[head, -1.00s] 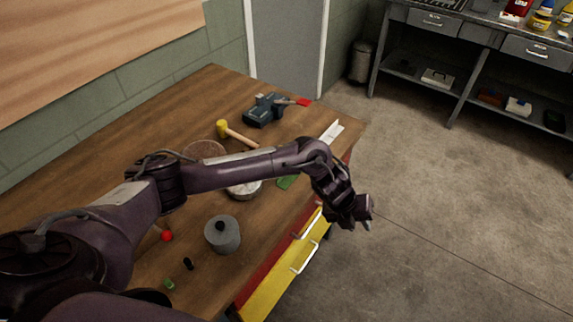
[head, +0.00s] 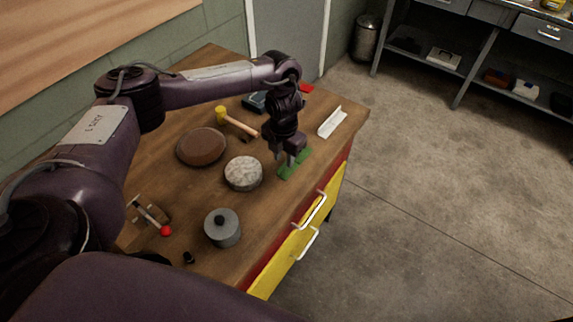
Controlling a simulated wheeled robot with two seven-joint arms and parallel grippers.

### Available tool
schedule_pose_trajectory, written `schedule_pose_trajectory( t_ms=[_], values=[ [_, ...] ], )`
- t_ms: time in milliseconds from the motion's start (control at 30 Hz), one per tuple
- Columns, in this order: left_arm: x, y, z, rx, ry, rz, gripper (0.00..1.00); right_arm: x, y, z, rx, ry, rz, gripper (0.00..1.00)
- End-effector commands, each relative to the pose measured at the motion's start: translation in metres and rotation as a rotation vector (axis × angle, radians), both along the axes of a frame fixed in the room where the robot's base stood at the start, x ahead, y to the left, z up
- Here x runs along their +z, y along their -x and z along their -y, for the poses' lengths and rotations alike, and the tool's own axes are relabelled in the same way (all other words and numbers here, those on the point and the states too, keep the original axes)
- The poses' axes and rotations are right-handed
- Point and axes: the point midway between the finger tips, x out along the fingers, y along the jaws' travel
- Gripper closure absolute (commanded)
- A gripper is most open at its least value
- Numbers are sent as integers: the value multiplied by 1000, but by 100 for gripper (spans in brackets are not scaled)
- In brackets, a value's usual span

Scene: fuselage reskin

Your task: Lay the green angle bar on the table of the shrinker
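The green angle bar (head: 298,161) lies on the wooden workbench near its right edge, partly hidden by my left gripper. My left gripper (head: 283,157) points down just above or at the left end of the bar. Its two fingers show apart; I cannot tell whether they touch the bar. A small device with a lever and a red knob (head: 150,215), which looks like the shrinker, stands at the bench's left front, partly behind my arm. My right gripper is out of view.
Yellow drawers with handles (head: 307,243) face the open floor.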

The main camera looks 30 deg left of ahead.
Motion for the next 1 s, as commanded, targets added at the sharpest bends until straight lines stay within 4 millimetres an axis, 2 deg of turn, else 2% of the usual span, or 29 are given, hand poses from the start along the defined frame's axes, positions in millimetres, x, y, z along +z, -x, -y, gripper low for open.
schedule_pose_trajectory(
  t_ms=[167,400,600,633,1000],
  values=[
    [-16,0,1,-1,1,0,71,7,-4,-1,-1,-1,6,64],
    [-18,0,1,-1,1,2,72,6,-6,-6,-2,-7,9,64],
    [-18,0,1,-1,1,2,98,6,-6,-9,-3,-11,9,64],
    [-18,0,1,-1,1,2,100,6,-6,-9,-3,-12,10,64],
    [-17,0,1,0,1,2,100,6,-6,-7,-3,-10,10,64]
  ],
)
